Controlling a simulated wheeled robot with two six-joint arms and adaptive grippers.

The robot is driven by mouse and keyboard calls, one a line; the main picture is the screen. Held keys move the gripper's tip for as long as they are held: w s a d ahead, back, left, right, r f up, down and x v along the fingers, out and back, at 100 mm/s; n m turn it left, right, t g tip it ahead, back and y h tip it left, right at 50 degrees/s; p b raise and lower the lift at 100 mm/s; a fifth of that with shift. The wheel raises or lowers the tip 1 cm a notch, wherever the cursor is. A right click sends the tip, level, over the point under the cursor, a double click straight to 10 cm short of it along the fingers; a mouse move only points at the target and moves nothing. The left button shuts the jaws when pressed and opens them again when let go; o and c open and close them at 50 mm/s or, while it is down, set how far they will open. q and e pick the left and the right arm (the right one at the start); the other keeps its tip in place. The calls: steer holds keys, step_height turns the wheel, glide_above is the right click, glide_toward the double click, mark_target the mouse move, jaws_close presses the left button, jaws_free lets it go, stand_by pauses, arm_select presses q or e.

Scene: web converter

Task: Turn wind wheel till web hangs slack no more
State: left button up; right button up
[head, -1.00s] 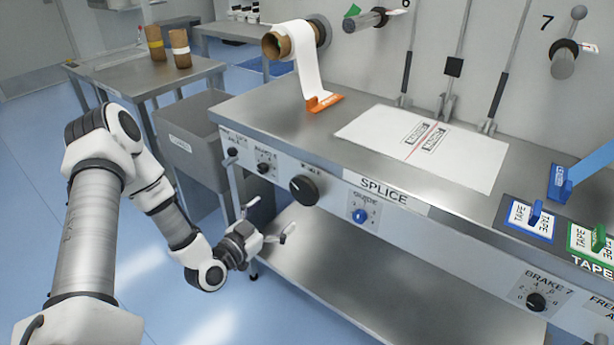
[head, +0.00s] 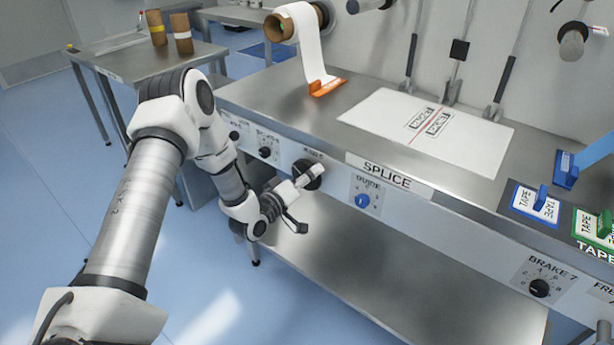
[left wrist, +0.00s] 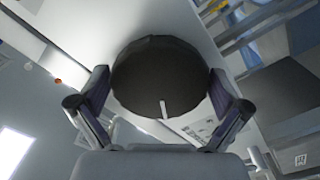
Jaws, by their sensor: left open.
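The large black knob (head: 308,173) on the front panel, left of the SPLICE label, looks like the wind wheel; its own label is too blurred to read. My left gripper (head: 307,199) is open in front of it, one finger overlapping it. In the left wrist view the dark round wheel (left wrist: 160,75) fills the space between the open fingers, with a white mark at its lower edge. I cannot tell whether the fingers touch it. The white web (head: 309,42) comes off a brown-cored roll (head: 279,27) down to an orange clip (head: 327,87). My right gripper is out of view.
Small black knobs (head: 265,152) sit left of the wheel and a blue guide knob (head: 362,201) right of it. A printed white sheet (head: 390,118) lies on the bench. A lower shelf (head: 350,262) is bare. A side table (head: 120,62) holds two brown cores.

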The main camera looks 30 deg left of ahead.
arm_select(q)
steer(key=c, duration=0.8)
steer(key=shift+m, duration=0.5)
steer(key=m+p, duration=0.1)
steer(key=m, duration=0.3)
steer(key=shift+m, duration=0.3)
steer(key=m+p, duration=0.1)
steer(key=m, duration=0.3)
steer(key=shift+m+p, duration=0.3)
steer(key=shift+p, duration=0.1)
steer(key=m+p, duration=0.1)
steer(key=m, duration=0.3)
steer(key=shift+a+r+p, duration=0.1)
steer(key=shift+p, duration=0.3)
steer(key=m+p, duration=0.2)
steer(key=m, duration=0.3)
steer(key=shift+m, duration=0.3)
